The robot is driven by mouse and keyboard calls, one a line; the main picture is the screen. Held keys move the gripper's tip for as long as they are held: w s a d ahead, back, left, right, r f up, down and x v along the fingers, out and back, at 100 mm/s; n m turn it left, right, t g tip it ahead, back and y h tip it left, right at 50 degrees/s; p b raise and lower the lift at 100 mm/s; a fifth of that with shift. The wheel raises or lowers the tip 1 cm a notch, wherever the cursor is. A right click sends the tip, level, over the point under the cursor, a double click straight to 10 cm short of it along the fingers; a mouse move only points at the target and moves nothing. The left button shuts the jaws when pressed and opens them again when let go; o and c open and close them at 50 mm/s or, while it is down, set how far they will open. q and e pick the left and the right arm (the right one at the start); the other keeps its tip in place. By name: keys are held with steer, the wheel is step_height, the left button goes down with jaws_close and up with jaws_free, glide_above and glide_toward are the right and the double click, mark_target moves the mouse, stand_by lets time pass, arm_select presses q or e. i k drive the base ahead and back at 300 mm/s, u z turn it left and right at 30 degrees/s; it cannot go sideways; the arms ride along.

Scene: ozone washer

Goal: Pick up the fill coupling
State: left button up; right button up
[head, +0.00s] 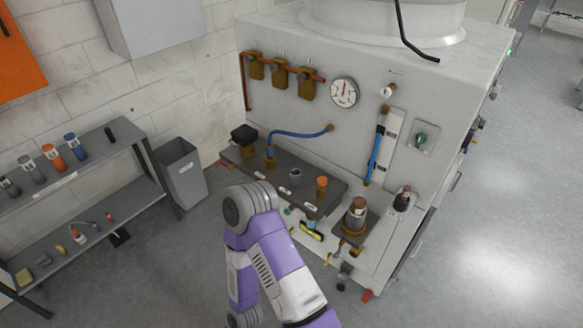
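No part is clearly marked as the fill coupling, and I cannot tell which fitting it is. On the dark shelf (262,176) of the grey washer stand a small grey cylindrical fitting (295,176), a brass fitting with an orange top (322,187) and a brass fitting (270,160) joined to a blue hose (300,134). A larger brass piece with a brown top (356,213) stands on a lower bracket to the right. One of my purple and white arms is bent in front of the shelf's lower left. Neither gripper shows.
The washer (310,45) carries a gauge (344,92), valves and pipes. A grey bin (183,172) stands left of it. A rack (75,168) at the left holds several bottles and small parts. Hanging fittings lie below the shelf. The floor at right (500,240) is clear.

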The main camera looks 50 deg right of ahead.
mark_target(270, 148)
steer(key=u, duration=0.8)
steer(key=k, duration=0.1)
steer(key=z, duration=1.6)
